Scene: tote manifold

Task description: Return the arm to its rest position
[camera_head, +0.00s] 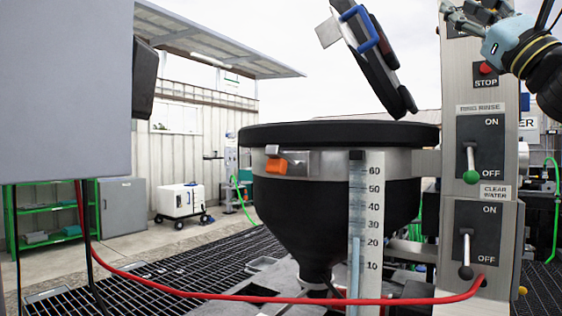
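My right gripper (468,13) is at the top right, in front of the upper part of the control post (537,70). Its arm comes in from the right edge. Its fingers point up and left near the top edge, and I cannot tell how far apart they are. I see nothing held in it. My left gripper is not in view. A black hopper (330,200) with a steel band stands in the middle, its lid (375,65) tilted up. The post has a red stop button (486,68), a green-knobbed ring rinse lever (471,177) and a black-knobbed clear water lever (466,271).
A red hose (300,298) runs low across the front to the post. A level gauge (366,220) stands before the hopper. A grey panel (65,90) fills the upper left. A white wheeled box (181,200) and green shelves (45,236) stand behind.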

